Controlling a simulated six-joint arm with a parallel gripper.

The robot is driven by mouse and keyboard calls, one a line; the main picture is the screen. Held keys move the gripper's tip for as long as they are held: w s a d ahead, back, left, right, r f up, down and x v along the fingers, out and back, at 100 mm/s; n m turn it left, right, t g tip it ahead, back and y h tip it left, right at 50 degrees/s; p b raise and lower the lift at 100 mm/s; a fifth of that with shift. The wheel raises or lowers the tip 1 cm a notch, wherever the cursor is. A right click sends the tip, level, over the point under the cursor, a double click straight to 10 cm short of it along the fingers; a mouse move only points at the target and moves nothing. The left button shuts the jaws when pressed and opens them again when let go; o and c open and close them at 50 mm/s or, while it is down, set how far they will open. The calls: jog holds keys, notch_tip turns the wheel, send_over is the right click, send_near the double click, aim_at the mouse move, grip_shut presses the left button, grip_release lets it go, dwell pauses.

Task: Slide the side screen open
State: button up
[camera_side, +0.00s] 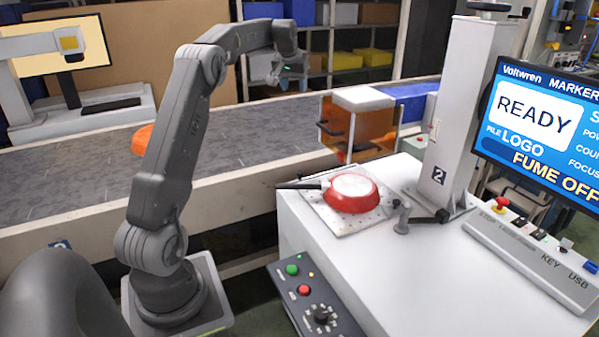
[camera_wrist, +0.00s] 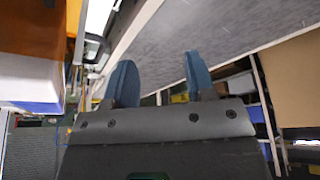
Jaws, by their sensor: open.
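The side screen (camera_side: 358,130) is an orange see-through panel under a white top, standing at the far edge of the white bench. A dark handle (camera_side: 334,129) shows on its left part. The screen looks closed, though I cannot tell for sure. My gripper (camera_side: 289,77) is raised above the conveyor, to the left of the screen and clear of it. In the wrist view my gripper (camera_wrist: 160,78) has its two blue fingers apart with nothing between them. Orange (camera_wrist: 30,28) shows at the upper left there, probably the screen.
A red pan (camera_side: 352,195) lies on a plate on the bench, its dark handle pointing left. The grey conveyor (camera_side: 60,188) carries an orange item (camera_side: 142,139) behind my arm. A white column (camera_side: 462,120) and a monitor (camera_side: 540,130) reading READY stand to the right.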

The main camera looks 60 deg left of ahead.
send_near(300, 172)
jog(key=x, duration=0.9)
grip_shut()
